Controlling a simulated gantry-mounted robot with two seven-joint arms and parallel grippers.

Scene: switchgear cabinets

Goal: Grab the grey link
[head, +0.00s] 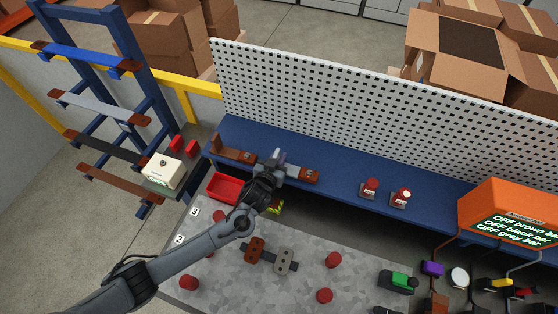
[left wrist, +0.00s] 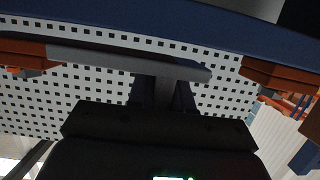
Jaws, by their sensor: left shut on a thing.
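The grey link (left wrist: 110,62) is a flat grey bar in the left wrist view. My left gripper (left wrist: 165,92) is shut on it near its right end. The link's left end meets a brown-orange holder (left wrist: 25,50), and its right end shows a gap to the other holder (left wrist: 275,75). In the head view my left gripper (head: 274,164) is over the blue shelf, between two brown holders (head: 232,150) (head: 302,174). The gripper and wrist hide much of the link there. My right gripper is not in view.
A white perforated panel (head: 340,105) stands behind the blue shelf. A red tray (head: 224,187) lies near my wrist. An orange display box (head: 515,215) stands at right.

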